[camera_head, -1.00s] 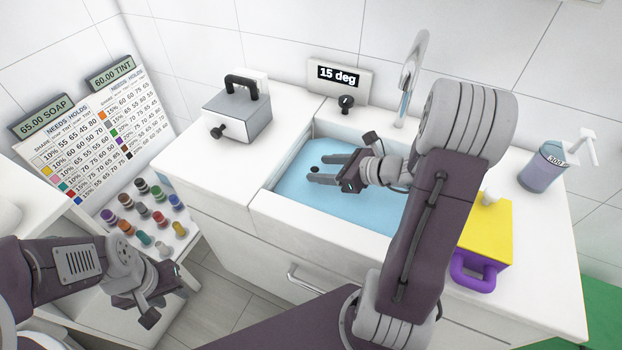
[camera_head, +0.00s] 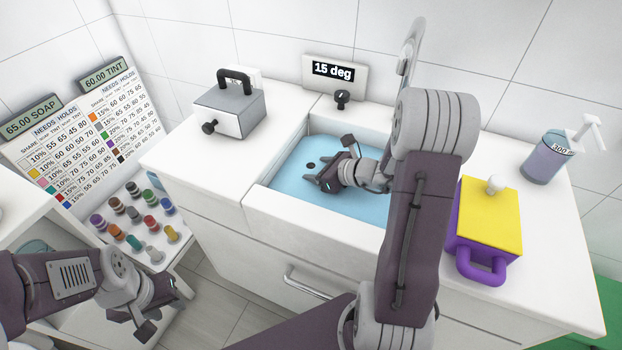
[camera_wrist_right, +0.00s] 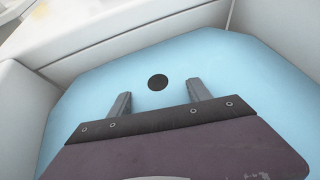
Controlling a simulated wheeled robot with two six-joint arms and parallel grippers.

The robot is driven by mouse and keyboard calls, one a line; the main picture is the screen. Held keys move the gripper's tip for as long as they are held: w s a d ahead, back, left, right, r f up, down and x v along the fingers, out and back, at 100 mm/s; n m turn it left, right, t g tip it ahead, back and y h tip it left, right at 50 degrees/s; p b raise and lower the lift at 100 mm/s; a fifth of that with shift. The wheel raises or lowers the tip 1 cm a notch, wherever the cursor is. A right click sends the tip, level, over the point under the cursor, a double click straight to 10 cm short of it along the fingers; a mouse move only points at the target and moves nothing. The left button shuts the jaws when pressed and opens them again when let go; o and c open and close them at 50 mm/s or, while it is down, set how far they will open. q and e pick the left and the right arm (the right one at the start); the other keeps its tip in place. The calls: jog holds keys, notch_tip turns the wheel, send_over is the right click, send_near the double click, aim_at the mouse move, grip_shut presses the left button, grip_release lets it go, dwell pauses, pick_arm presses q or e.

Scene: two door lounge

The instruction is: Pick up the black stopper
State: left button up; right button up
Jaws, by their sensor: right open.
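The black stopper (camera_head: 310,165) shows as a small dark disc on the light blue floor of the sink basin (camera_head: 290,184). It also shows in the right wrist view (camera_wrist_right: 158,82), ahead of the fingertips and between their lines. I cannot tell how far it stands up from the floor. My right gripper (camera_head: 315,182) is over the basin, open and empty, just in front of the stopper. Its two fingers show apart in the right wrist view (camera_wrist_right: 160,98). My left gripper (camera_head: 165,312) is at the lower left, away from the sink, with its fingers apart and nothing visible between them.
A faucet (camera_head: 411,45) rises behind the basin. A grey box with a black handle (camera_head: 230,108) stands left of it. A purple box with a yellow top (camera_head: 490,215) and a soap bottle (camera_head: 545,160) stand right. Several coloured bottles (camera_head: 133,213) fill the left shelf.

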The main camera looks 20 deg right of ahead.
jog(key=shift+x, duration=1.15)
jog(key=shift+d, duration=0.1)
grip_shut()
jog(key=r+p, duration=0.1)
jog(key=r, duration=0.1)
jog(key=r+p, duration=0.1)
jog(key=r, duration=0.2)
jog(key=shift+s+d, duration=0.15)
jog(key=shift+s, duration=0.05)
jog(key=p+v, duration=0.3)
jog(key=v, duration=0.9)
jog(key=shift+s+d+p, duration=0.25)
jog(key=shift+s+p, duration=0.1)
jog(key=shift+p, duration=0.05)
